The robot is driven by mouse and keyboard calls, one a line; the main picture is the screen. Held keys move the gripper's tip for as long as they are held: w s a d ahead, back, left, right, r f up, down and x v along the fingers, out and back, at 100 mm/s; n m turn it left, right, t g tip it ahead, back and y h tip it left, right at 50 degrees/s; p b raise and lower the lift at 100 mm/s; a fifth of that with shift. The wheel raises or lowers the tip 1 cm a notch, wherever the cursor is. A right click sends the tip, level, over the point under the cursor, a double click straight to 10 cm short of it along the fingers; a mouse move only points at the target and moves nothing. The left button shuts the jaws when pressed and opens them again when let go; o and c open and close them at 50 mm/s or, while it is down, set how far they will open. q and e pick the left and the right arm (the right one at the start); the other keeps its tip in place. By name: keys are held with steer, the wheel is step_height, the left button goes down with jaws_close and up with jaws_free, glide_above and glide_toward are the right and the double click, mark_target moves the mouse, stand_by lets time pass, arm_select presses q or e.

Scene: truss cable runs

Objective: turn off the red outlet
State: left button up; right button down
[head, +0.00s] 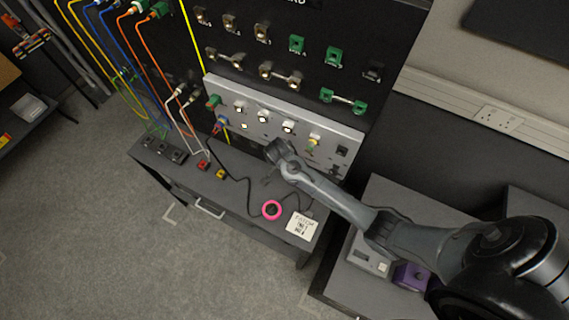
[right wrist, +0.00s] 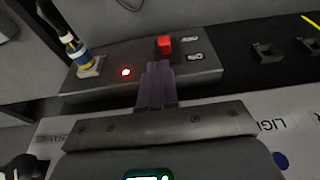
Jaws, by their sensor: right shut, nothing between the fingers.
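A dark grey outlet box (right wrist: 200,72) shows in the right wrist view, with a raised red switch (right wrist: 165,45) and a glowing red light (right wrist: 126,72) on its face. A blue and yellow plug (right wrist: 76,50) is seated at its left end. My right gripper (right wrist: 157,68) is shut and empty, its fingertips in front of the box close to the red switch. I cannot tell whether they touch. In the head view my right arm reaches in from the right to the grey panel (head: 353,133). My left gripper is not in view.
Below the panel is a dark grey bench (head: 250,212) with a pink ring (head: 272,210), a white printed card (head: 300,224), small red (head: 204,165) and yellow (head: 221,174) blocks and a black cable. Several coloured cables hang at the left. Open floor lies at front left.

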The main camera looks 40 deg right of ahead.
steer(key=shift+x, duration=2.05)
